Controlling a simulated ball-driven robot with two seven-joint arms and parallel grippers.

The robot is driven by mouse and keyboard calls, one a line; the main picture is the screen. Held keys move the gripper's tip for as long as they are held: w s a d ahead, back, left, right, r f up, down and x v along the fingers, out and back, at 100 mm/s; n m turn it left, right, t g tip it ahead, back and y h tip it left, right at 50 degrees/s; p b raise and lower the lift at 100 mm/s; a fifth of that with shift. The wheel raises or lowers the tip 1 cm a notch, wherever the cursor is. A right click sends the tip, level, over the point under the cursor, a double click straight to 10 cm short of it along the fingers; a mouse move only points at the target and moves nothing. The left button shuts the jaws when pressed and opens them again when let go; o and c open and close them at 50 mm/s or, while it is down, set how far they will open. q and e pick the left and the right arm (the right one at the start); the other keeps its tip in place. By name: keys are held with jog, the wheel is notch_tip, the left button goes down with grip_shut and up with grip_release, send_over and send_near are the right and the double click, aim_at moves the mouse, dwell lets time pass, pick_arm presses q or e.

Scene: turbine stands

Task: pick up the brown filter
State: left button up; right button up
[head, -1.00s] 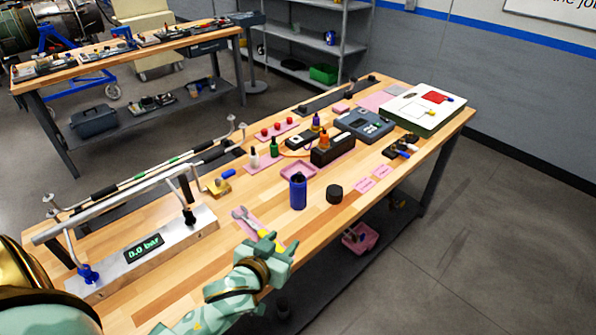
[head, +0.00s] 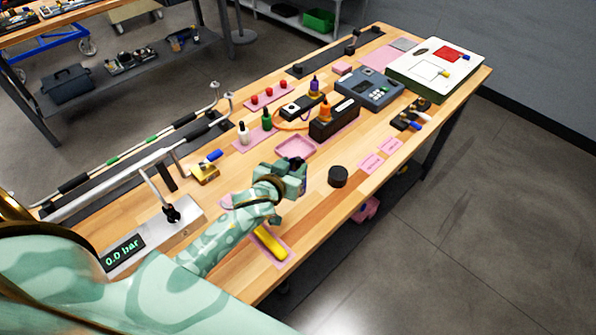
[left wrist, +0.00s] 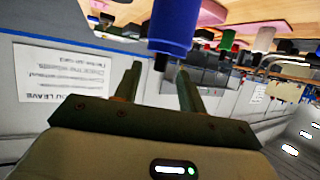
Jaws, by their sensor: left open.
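I cannot make out a brown filter in any view. A blue cylinder (left wrist: 176,22) hangs in from the top edge of the left wrist view, just beyond my fingertips and roughly between them. In the head view my left gripper (head: 296,178) is over the spot where this cylinder stood and hides most or all of it. The left wrist view shows the two fingers (left wrist: 158,78) apart with nothing clearly held. Whether they touch the cylinder I cannot tell. A black round cap (head: 338,177) lies on the bench to the right of the gripper. My right gripper is not in view.
On the wooden bench, a pink tray (head: 296,146) lies behind the gripper and a yellow-handled tool (head: 270,244) in front. A black block (head: 334,120), small bottles (head: 266,118) and a pressure unit (head: 125,252) stand around.

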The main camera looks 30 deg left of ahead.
aim_at(297, 161)
pick_arm(q)
jog(key=x, duration=0.6)
jog(key=shift+w+b, duration=0.2)
jog(key=shift+b, duration=0.2)
jog(key=shift+s, duration=0.1)
grip_shut()
